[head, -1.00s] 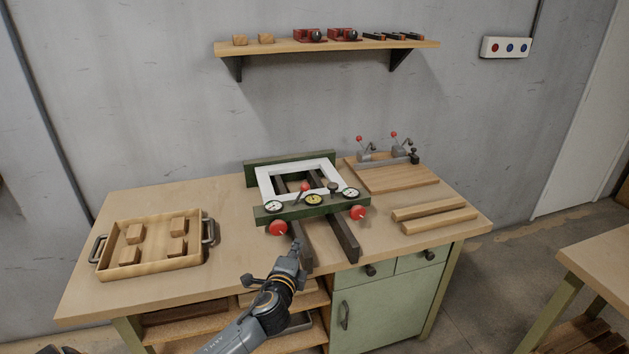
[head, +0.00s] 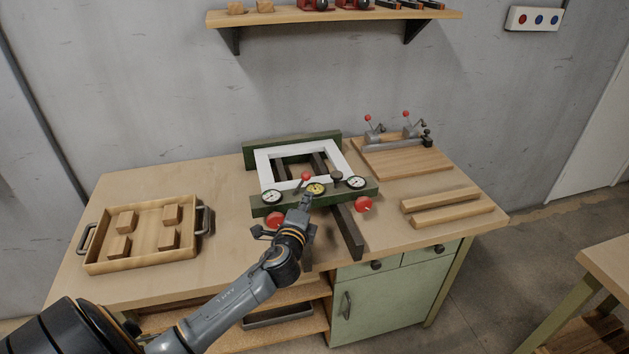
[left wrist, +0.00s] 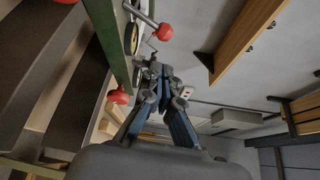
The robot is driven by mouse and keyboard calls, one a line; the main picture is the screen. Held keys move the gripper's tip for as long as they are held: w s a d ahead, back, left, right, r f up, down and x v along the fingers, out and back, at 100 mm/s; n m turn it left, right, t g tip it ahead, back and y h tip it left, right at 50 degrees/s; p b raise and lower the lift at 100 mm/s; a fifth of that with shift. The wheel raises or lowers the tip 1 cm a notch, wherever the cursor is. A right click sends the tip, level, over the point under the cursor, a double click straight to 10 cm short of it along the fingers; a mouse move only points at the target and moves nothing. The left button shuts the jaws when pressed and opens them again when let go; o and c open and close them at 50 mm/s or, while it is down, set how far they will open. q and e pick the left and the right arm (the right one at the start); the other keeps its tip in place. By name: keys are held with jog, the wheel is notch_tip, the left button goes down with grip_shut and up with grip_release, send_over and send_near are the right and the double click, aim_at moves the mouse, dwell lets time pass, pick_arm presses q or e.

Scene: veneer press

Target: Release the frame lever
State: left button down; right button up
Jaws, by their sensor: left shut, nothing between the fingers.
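The white frame (head: 262,168) sits in the green press on the bench. A lever with a red ball (head: 305,177) stands at the middle of the press's front bar (head: 263,208), by the yellow gauge (head: 316,189). My left gripper (head: 307,196) is shut and empty, just in front of the bar below that ball. In the left wrist view the closed fingertips (left wrist: 152,68) are close to the lever's red ball (left wrist: 165,31) but appear apart from it. A red knob (left wrist: 119,96) on the bar shows beside them. My right gripper is not in view.
Two red knobs stick out from the bar's front, the right one (head: 363,204) in clear view. A tray of blocks (head: 90,240) stands at left. Wood strips (head: 440,207) and a board with clamps (head: 400,160) lie at right. A shelf (head: 340,16) hangs above.

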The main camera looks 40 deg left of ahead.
aim_at(301, 184)
pick_arm(q)
jog(key=p+x, duration=0.1)
jog(key=x, duration=0.8)
jog(key=shift+w, duration=0.1)
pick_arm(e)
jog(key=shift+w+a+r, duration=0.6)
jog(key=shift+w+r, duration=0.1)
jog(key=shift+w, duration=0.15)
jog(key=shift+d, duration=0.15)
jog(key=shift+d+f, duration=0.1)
